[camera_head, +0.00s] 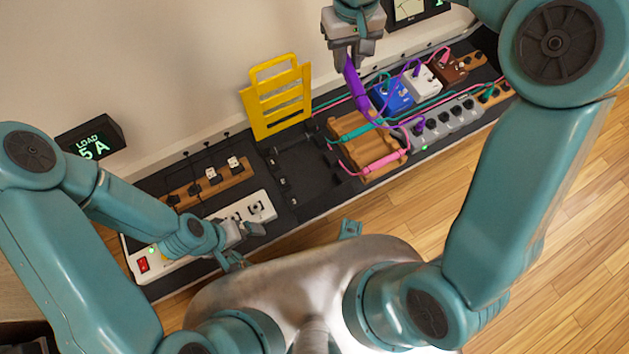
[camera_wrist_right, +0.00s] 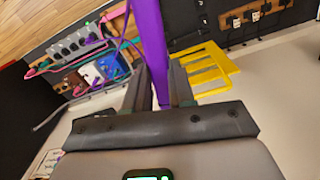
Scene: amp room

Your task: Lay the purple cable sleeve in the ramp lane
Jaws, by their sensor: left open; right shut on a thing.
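The purple cable sleeve (camera_head: 355,88) hangs tilted from my right gripper (camera_head: 352,52), which is shut on its upper end. In the right wrist view the purple sleeve (camera_wrist_right: 151,45) runs between the fingers of my right gripper (camera_wrist_right: 158,88). Its lower end is close to the top edge of the wooden ramp (camera_head: 347,122); I cannot tell whether it touches. A teal sleeve (camera_head: 362,132) and a pink sleeve (camera_head: 384,161) lie across the ramp. A purple cable runs from the sleeve area towards the pedals. My left gripper (camera_head: 248,232) is open beside the white power strip.
Blue (camera_head: 391,96), white (camera_head: 422,80) and brown (camera_head: 450,68) pedals stand right of the ramp, behind a grey power strip (camera_head: 442,124). A yellow slotted panel (camera_head: 277,97) stands to the left. The white power strip (camera_head: 185,262) lies front left.

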